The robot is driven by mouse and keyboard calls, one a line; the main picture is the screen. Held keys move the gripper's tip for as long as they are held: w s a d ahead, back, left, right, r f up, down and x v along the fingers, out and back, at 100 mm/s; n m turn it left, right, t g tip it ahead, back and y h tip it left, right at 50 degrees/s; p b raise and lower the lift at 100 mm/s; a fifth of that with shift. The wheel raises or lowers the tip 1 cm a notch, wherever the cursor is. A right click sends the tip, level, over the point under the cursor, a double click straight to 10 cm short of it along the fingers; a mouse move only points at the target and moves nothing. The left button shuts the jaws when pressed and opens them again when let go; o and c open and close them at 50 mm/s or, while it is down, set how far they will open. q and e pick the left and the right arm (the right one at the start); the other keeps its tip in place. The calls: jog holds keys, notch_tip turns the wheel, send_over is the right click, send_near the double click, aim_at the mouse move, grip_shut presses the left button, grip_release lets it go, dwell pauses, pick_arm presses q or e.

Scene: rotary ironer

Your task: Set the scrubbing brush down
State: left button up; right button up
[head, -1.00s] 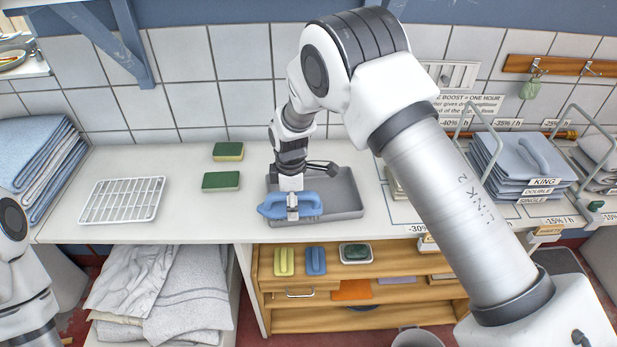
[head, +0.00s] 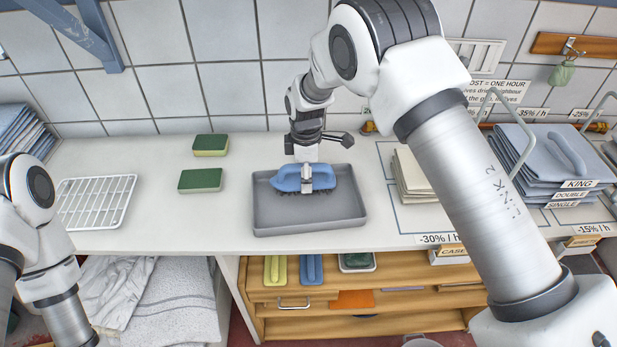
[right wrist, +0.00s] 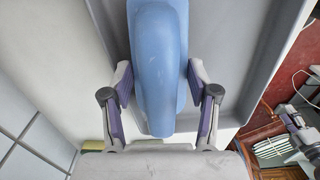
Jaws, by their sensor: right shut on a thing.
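The blue scrubbing brush (head: 320,185) is in my right gripper (head: 306,180), bristles facing down, over the back half of the grey tray (head: 310,218). Whether the bristles touch the tray floor, I cannot tell. In the right wrist view the brush's blue handle (right wrist: 158,70) lies between the two fingers of the right gripper (right wrist: 160,85), with the tray (right wrist: 217,40) beneath. My left arm shows at the left edge of the head view, but its gripper is outside the frame.
Two green-and-yellow sponges (head: 201,180) and a white wire rack (head: 97,203) lie left of the tray. Folded cloths (head: 411,174) lie to its right. A wooden shelf unit (head: 375,297) stands below the counter. Bare counter (head: 180,222) lies between rack and tray.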

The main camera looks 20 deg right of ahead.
jog(key=o, duration=1.2)
jog(key=shift+w+d, duration=0.15)
jog(key=shift+d, duration=0.05)
jog(key=shift+o, duration=0.2)
jog(key=shift+s+a+r, duration=0.1)
jog(key=shift+s+r, duration=0.05)
jog(key=shift+s, duration=0.05)
jog(key=shift+w+r, duration=0.15)
jog(key=shift+r, duration=0.25)
notch_tip(320, 180, up, 11)
jog(key=shift+r+b, duration=0.1)
jog(key=shift+b, duration=0.8)
